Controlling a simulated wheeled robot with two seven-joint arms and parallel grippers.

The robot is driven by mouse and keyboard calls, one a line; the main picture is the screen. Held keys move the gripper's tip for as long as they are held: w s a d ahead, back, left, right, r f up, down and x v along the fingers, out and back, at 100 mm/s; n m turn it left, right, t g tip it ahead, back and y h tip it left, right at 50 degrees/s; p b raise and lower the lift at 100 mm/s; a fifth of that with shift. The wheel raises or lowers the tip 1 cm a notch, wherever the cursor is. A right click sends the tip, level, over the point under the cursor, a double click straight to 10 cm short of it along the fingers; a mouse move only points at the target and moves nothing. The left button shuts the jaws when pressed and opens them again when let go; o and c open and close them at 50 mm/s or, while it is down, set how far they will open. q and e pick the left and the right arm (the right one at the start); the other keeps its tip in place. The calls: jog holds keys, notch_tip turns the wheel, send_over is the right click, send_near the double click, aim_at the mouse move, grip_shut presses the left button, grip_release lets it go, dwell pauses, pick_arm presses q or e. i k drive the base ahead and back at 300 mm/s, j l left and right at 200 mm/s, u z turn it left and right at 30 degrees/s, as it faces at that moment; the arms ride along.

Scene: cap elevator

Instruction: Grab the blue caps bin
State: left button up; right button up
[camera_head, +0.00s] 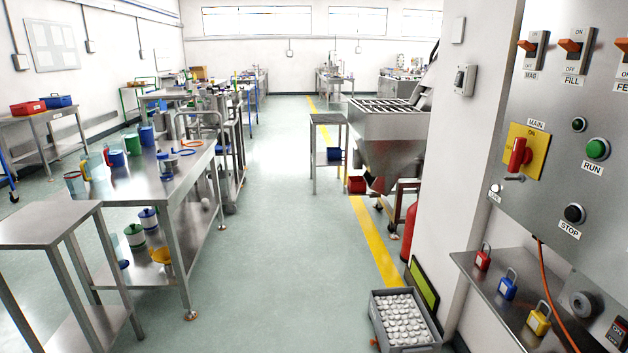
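Two blue bins are in view. A small blue bin (334,154) sits on the lower shelf of a small metal table near the middle of the room. Another blue bin (57,101) stands on a workbench at the far left, beside a red bin (28,108). Both are too small to show what they hold, so I cannot tell which has caps. Neither of my grippers is in view.
A grey crate (376,309) of whitish round items sits on the floor at the front right. A red bin (357,185) is under the metal hopper (385,125). Metal tables (45,225) line the left. A control panel (560,180) fills the right. The central aisle is clear.

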aim_at(332, 153)
jog(key=i, duration=4)
jog(key=i+z, duration=0.15)
jog(key=i, duration=0.5)
jog(key=i+j, duration=0.15)
jog(key=i, duration=0.5)
jog(key=i+j+z, duration=0.15)
jog(key=i, duration=0.5)
jog(key=i+j, duration=0.1)
jog(key=i, duration=0.55)
jog(key=i+j+z, duration=0.15)
jog(key=i, duration=0.45)
jog(key=i+j, duration=0.3)
jog(key=i, duration=0.35)
jog(key=i+j+z, duration=0.15)
jog(key=i, duration=0.5)
jog(key=j, duration=0.25)
jog(key=i+l, duration=0.1)
